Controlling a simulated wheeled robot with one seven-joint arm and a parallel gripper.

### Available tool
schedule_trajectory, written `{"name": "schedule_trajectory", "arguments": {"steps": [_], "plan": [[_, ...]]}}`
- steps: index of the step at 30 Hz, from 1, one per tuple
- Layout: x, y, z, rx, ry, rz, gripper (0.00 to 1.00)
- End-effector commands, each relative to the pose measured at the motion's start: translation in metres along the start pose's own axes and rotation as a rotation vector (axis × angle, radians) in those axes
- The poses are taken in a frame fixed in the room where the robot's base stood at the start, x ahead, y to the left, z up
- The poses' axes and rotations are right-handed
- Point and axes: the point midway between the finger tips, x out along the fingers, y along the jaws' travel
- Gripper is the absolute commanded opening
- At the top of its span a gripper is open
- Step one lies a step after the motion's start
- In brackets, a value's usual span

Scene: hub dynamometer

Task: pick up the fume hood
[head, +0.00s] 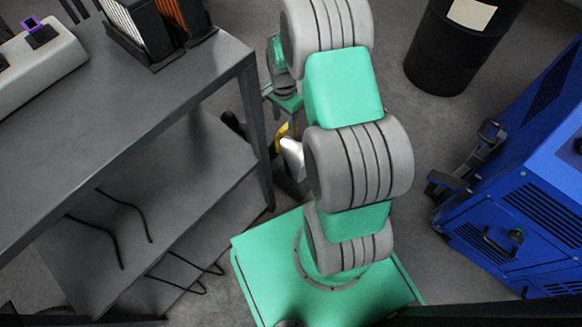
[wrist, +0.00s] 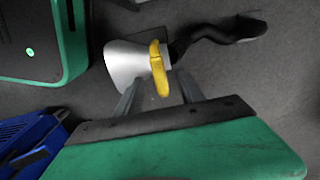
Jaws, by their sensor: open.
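The fume hood is a pale grey-white cone (wrist: 125,62) with a yellow handle (wrist: 158,68) and a black hose (wrist: 215,37) running to the right in the wrist view. In the head view the hood (head: 292,158) shows low beside the bench, partly hidden behind my arm. My gripper (wrist: 158,80) is open, with its two grey fingers pointing toward the hood. The lower part of the yellow handle appears between the fingertips in the wrist view. I cannot tell whether the fingers touch it.
A grey bench (head: 130,105) with a lower shelf (head: 190,180) and loose black cables stands at the left. A blue cabinet (head: 530,200) with a handle is at the right. A black bin (head: 450,50) stands at the back right. Bare floor lies between arm and cabinet.

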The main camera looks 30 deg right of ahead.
Motion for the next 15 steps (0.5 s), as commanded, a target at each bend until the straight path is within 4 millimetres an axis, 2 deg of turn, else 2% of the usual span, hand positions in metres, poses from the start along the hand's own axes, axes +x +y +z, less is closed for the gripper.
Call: {"name": "schedule_trajectory", "arguments": {"steps": [1, 5, 9, 12, 15], "plan": [[0.012, 0.002, -0.001, 0.004, -0.001, 0.002, 0.45], [0.027, 0.003, -0.005, 0.010, -0.001, 0.002, 0.45], [0.055, 0.001, -0.007, 0.010, -0.001, 0.002, 0.45], [0.068, 0.001, -0.006, 0.009, -0.002, 0.002, 0.45], [0.068, 0.001, -0.006, 0.008, -0.001, 0.001, 0.45]]}}
